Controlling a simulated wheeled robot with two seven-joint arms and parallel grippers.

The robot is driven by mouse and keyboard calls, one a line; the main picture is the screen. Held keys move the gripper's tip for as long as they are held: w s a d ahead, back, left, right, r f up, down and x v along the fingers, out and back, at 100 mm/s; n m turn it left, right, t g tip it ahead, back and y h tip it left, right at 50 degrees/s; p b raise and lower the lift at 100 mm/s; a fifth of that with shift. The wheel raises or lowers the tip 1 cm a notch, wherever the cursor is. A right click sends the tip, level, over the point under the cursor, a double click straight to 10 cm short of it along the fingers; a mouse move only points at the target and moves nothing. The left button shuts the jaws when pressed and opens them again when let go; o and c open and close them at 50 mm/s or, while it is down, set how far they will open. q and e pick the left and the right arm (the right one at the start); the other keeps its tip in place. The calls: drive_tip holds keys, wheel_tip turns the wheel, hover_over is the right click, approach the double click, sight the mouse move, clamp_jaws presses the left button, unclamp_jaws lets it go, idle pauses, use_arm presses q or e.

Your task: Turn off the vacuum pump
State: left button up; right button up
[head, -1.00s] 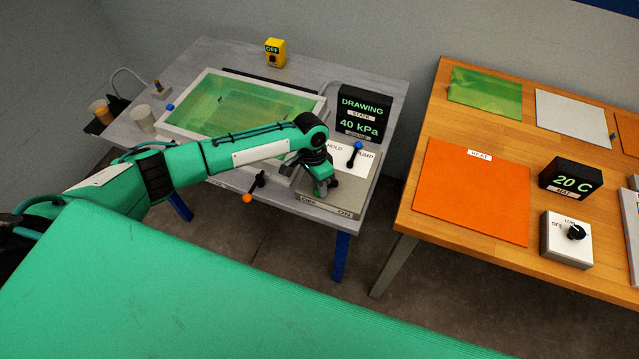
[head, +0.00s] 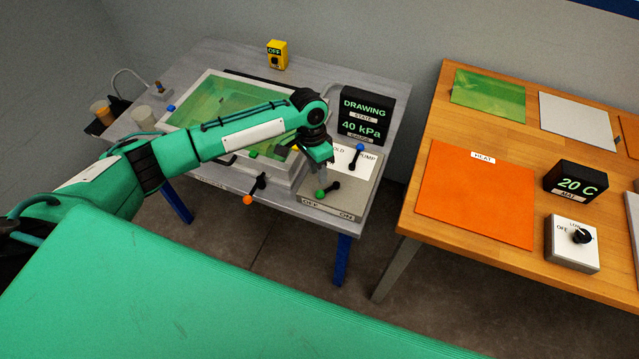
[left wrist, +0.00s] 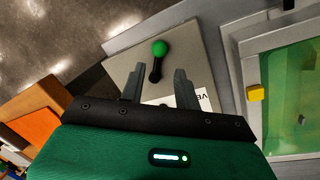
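The grey control panel (head: 345,200) at the bench corner carries a black lever with a green knob (head: 321,194). The green knob leans toward the OFF label. It also shows in the left wrist view (left wrist: 159,48), just beyond my fingertips. A second lever with a blue knob (head: 360,147) points toward the PUMP label. The black display (head: 365,115) reads DRAWING and 40 kPa. My left gripper (head: 322,163) is above the panel, behind the green knob and apart from it. Its fingers are spread and empty in the left wrist view (left wrist: 157,76). My right gripper is not in view.
A white-framed bath (head: 217,78) with green contents sits left of the panel. An orange-tipped crank (head: 257,188) sticks out at the bench front. A yellow OFF box (head: 277,54) stands behind. A wooden table (head: 410,215) stands to the right, across a floor gap.

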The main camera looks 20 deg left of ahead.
use_arm(q)
wheel_tip(320, 180, up, 7)
drive_tip(key=a+b, duration=0.1)
drive_tip(key=shift+w, duration=0.4)
